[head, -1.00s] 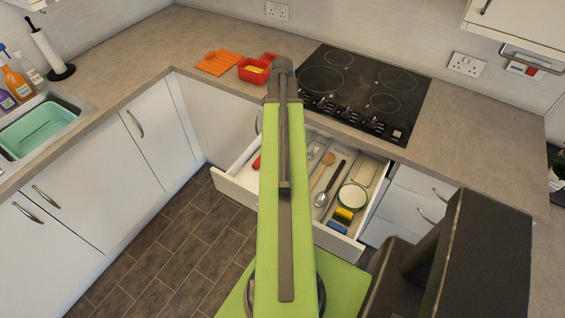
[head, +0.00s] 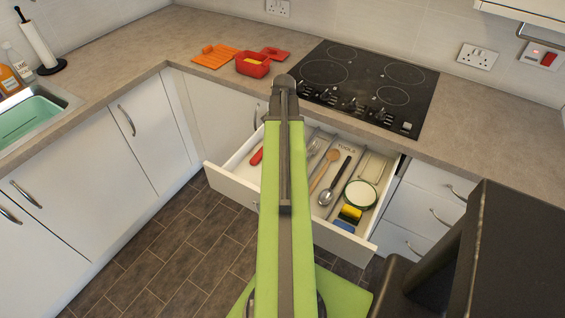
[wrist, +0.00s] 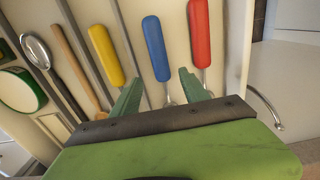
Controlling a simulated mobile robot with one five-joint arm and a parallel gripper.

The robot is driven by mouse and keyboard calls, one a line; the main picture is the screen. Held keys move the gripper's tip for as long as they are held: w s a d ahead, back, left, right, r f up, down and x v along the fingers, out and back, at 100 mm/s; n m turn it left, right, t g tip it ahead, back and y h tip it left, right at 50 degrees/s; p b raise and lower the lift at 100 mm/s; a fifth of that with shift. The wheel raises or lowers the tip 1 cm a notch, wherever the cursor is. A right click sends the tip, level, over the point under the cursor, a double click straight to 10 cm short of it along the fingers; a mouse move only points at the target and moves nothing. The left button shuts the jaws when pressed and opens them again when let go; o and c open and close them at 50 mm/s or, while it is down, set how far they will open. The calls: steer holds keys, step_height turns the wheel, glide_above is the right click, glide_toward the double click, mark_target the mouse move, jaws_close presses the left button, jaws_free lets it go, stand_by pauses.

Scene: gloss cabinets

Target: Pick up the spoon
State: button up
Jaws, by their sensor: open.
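A metal spoon with a dark handle (head: 326,196) lies in the open drawer (head: 228,189), right of my arm in the head view. A wooden spoon (head: 332,157) lies just left of it. In the wrist view the metal spoon (wrist: 37,52) is at the far left, beside the wooden handle (wrist: 72,62). My gripper (wrist: 161,90) is open and empty. Its fingers appear over the yellow, blue and red handled utensils, with the blue handle (wrist: 155,48) between them. The spoon is well left of the fingers. My arm hides the gripper in the head view.
A yellow and blue sponge (head: 349,215) and a round green-rimmed item (head: 361,195) lie right of the spoon. Dividers split the drawer. The worktop with the hob (head: 370,85) is above and behind it. A red container (head: 253,65) stands on the worktop.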

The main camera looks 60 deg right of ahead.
step_height(320, 180, down, 5)
steer(key=b, duration=0.5)
steer(key=shift+w+f, duration=0.15)
steer(key=shift+r, duration=0.2)
jaws_close()
